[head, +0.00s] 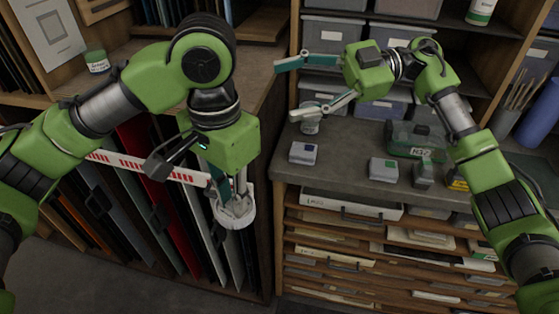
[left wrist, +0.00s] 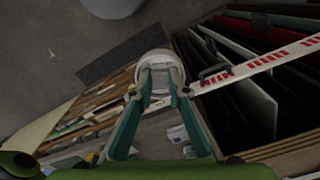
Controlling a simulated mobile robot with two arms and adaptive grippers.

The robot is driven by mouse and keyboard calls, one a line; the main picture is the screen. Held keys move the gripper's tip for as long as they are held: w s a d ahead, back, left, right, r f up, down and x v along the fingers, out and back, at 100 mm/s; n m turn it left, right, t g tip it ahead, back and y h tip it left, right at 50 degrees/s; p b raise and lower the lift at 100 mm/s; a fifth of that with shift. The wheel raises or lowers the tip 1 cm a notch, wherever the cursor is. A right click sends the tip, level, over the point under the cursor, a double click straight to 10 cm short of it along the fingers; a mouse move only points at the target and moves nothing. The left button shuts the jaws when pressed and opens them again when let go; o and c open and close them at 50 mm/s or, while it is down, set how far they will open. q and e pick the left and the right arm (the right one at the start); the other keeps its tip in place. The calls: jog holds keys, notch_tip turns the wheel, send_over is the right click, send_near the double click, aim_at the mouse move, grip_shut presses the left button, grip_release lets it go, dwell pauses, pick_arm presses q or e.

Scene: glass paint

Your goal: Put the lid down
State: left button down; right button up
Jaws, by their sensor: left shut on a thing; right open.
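My left gripper (head: 229,196) is shut on a white round thing that looks like the lid (head: 236,212). It holds it in the air in front of the upright rack, left of the worktop's corner. In the left wrist view the lid (left wrist: 157,58) sits between the tips of my left gripper (left wrist: 158,88), which cover part of it. My right gripper (head: 285,90) is open, its fingers spread wide above the worktop. A small pale jar (head: 310,125) stands just under its lower finger, which partly hides it. I cannot tell whether they touch.
The grey worktop (head: 340,165) carries several small grey boxes and a clear green-tinted case (head: 415,141). Shelves with bins stand behind it. A red-and-white barred strip (head: 150,167) crosses the upright rack.

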aim_at(227, 205)
jog(key=s+a+f+g+h, duration=0.1)
jog(key=s+a+f, duration=0.3)
jog(key=s, duration=0.1)
jog(key=s+a+f+g+h, duration=0.2)
jog(key=s+a+f, duration=0.2)
jog(key=s+f, duration=0.1)
jog(key=s+a+f+g+h, duration=0.1)
jog(key=s+a+f+g, duration=0.1)
jog(key=s+a+f, duration=0.2)
jog(key=shift+s+a+f+h, duration=0.25)
jog(key=shift+s+f+h, duration=0.25)
jog(key=shift+s, duration=0.35)
jog(key=c, duration=1.2)
pick_arm(q)
jog(key=c, duration=1.9)
grip_release()
